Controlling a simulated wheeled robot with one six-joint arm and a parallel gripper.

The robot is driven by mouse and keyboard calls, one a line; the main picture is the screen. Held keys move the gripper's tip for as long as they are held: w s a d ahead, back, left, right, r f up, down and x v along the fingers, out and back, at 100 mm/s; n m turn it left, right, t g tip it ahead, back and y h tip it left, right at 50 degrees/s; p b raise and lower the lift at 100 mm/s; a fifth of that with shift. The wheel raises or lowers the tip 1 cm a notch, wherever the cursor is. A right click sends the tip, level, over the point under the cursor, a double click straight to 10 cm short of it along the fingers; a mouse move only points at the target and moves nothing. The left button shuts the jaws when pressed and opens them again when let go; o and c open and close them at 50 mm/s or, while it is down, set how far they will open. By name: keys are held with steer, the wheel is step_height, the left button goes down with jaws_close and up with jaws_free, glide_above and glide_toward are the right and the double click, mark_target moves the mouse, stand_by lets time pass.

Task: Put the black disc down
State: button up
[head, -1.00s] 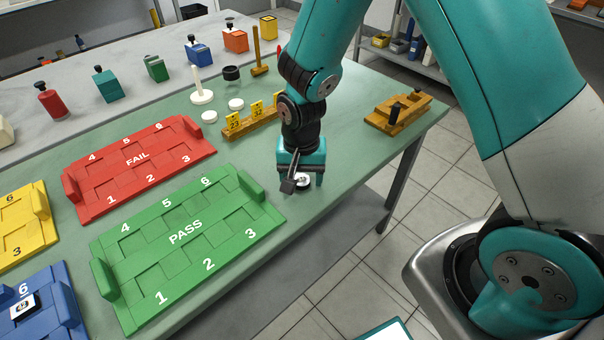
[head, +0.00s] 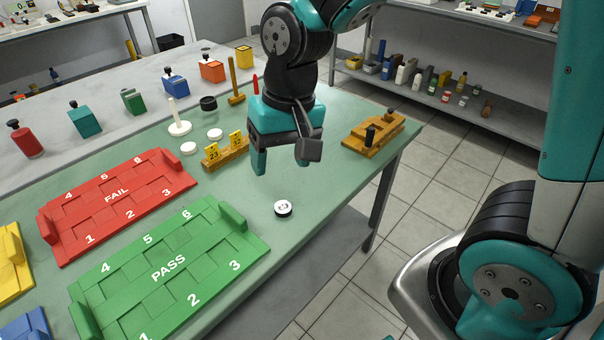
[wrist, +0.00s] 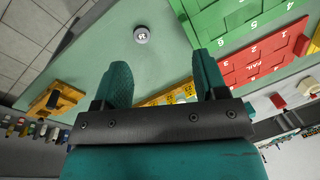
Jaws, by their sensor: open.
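The black disc (head: 283,208) lies flat on the green table to the right of the green PASS tray, with a white marked top. It also shows in the wrist view (wrist: 141,35), beyond my fingertips and apart from them. My gripper (head: 281,160) is open and empty, raised above the table behind the disc in the head view. In the wrist view my two fingers (wrist: 160,75) stand wide apart with nothing between them.
The green PASS tray (head: 168,262) and red FAIL tray (head: 117,207) lie to the left. A wooden rack with yellow number tags (head: 226,152) stands behind. A wooden fixture (head: 373,135) sits near the right table edge. Table around the disc is clear.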

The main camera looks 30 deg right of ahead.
steer(key=s+a+r+n+y, duration=0.1)
steer(key=s+r+n, duration=0.2)
steer(key=s, duration=0.3)
steer(key=s+a+r+n+y, duration=0.1)
steer(key=s+r+n, duration=0.2)
steer(key=s, duration=0.3)
steer(key=shift+s+r+n, duration=0.15)
steer(key=shift+n, duration=0.75)
step_height(320, 180, up, 7)
steer(key=p, duration=0.6)
steer(key=shift+p, duration=0.35)
steer(key=shift+c, duration=0.5)
